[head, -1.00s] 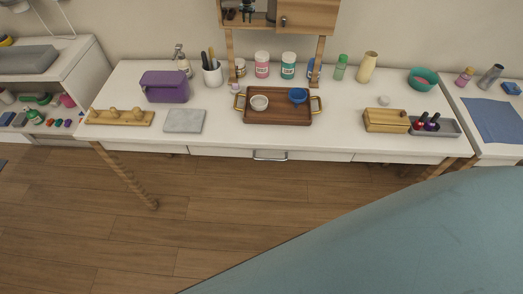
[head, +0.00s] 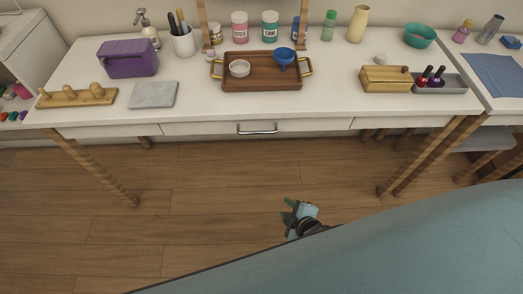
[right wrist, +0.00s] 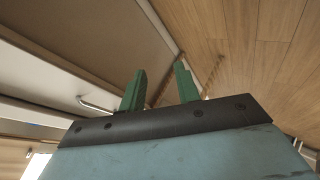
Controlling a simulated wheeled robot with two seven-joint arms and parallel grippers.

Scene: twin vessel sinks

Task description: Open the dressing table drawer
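The white dressing table (head: 330,110) stands ahead. Its middle drawer (head: 310,126) is flush with the front and looks shut. The drawer has a silver bar handle (head: 257,129), which also shows in the right wrist view (right wrist: 96,105). My right gripper (head: 289,210) is below and in front of the drawer, over the floor and apart from the handle. In the right wrist view its two green fingers (right wrist: 160,88) are spread with nothing between them. My left gripper is not in view.
On the table top are a wooden tray (head: 262,84), a purple box (head: 128,60), a grey slab (head: 154,95), a wooden box (head: 386,80) and several jars. Turned wooden legs (head: 105,178) stand at both sides. The wooden floor in front is clear.

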